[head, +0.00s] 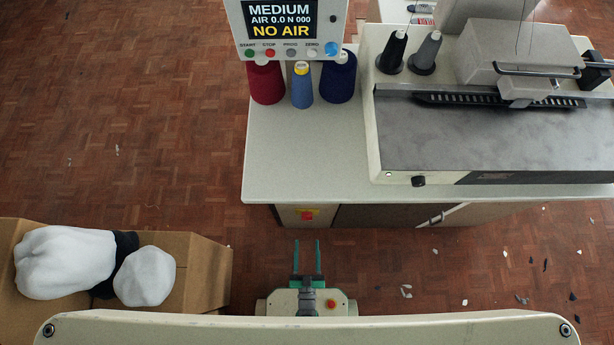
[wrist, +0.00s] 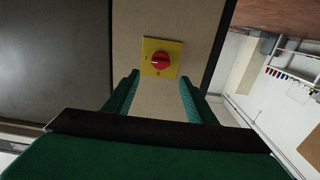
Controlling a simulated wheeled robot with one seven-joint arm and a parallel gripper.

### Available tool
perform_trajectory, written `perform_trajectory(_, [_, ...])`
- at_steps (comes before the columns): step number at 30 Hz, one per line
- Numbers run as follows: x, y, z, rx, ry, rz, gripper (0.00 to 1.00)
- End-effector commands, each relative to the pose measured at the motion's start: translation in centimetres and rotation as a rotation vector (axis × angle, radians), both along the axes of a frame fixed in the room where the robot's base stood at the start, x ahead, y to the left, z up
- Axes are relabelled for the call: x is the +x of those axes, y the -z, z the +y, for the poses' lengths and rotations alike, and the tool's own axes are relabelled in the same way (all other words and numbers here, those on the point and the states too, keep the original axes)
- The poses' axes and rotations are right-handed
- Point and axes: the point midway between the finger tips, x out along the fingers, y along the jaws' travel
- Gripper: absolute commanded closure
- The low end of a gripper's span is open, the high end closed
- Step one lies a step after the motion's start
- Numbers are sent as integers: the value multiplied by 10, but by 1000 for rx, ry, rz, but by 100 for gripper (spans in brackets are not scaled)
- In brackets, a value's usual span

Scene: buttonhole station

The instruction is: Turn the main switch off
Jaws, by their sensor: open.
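The main switch (head: 307,215) is a red rotary knob on a yellow plate, on the front of the cabinet under the table. It also shows in the wrist view (wrist: 161,61), ahead of my gripper and between the fingertips in the picture. A pale mark shows at the knob's left side; small marks on the plate are too small to read surely. My gripper (head: 307,243) is open and empty, with its two green fingers (wrist: 156,90) pointing at the switch. A gap seems to lie between fingertips and knob; its size is hard to tell.
The table (head: 300,170) overhangs the cabinet and carries the sewing machine (head: 480,125), thread cones and a control panel (head: 290,25) reading "NO AIR". A cardboard box (head: 205,275) with white bundles stands at left. Scraps lie on the right floor; the left floor is mostly clear.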

Motion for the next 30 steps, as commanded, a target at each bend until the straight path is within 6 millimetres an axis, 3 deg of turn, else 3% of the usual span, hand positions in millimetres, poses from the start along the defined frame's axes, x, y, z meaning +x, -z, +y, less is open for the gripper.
perform_trajectory(12, [68, -1, 0, 0, 0, -2, 49])
perform_trajectory(18, [93, 0, 0, 0, 0, 1, 49])
perform_trajectory(30, [103, 0, 0, 0, 0, 1, 49])
